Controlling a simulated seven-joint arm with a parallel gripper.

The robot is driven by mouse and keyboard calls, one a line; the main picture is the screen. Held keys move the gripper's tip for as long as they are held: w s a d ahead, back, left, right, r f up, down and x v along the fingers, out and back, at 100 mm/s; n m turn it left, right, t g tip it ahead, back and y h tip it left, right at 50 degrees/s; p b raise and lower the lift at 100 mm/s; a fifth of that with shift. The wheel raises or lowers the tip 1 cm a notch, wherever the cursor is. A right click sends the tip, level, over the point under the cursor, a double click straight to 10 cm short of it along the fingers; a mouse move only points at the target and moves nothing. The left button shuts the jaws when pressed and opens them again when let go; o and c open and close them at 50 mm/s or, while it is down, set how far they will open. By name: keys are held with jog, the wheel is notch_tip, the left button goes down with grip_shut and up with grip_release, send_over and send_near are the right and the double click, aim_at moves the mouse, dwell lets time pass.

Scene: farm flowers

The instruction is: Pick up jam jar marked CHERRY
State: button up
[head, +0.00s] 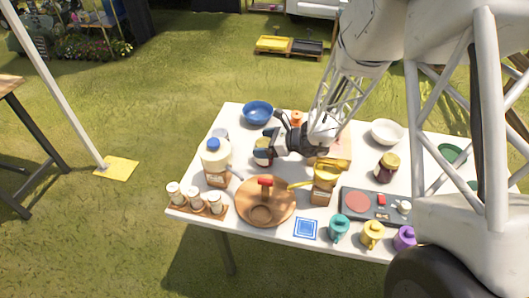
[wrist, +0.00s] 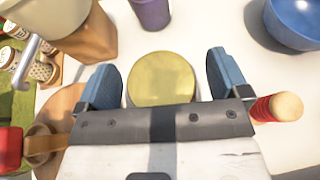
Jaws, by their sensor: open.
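A jar with a gold lid (wrist: 162,78) lies between the two blue fingers of my gripper (wrist: 163,72) in the wrist view. The fingers are apart, with a gap on each side of the lid. A second jar (head: 386,167), dark red with a gold lid, stands to the right on the table. No label can be read on either jar, so I cannot tell which is marked CHERRY.
Close to my gripper are a red object with a wooden end (wrist: 275,107), a purple cup (wrist: 150,12) and a blue bowl (head: 258,112).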

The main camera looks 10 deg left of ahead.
dwell(0.4)
jog(key=c, duration=1.3)
jog(key=shift+r, duration=0.15)
jog(key=shift+r, duration=4.9)
